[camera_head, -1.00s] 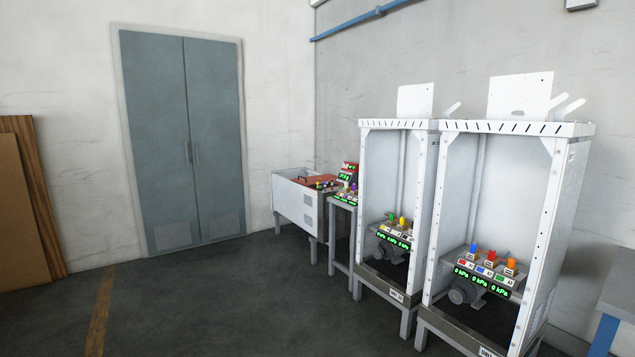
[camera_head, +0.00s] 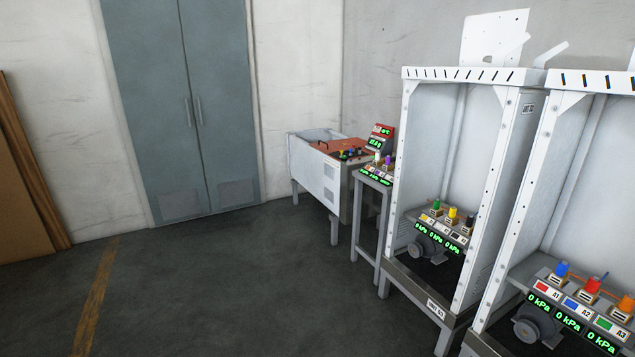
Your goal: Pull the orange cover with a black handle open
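The orange cover (camera_head: 343,147) lies flat on top of a white box-shaped machine (camera_head: 313,174) on legs, beyond the two tall white frames. A dark handle (camera_head: 323,146) shows at the cover's left side. Left of the cover the top of the machine looks open. Several small coloured knobs sit by the cover's front edge. Neither of my grippers is in view.
A small stand with a lit panel (camera_head: 375,174) is beside the machine. Tall white dispenser frames (camera_head: 408,170) fill the right. Grey double doors (camera_head: 187,110) are at the back, brown boards (camera_head: 30,190) at the left. The dark floor (camera_head: 230,290) is clear in the middle and left.

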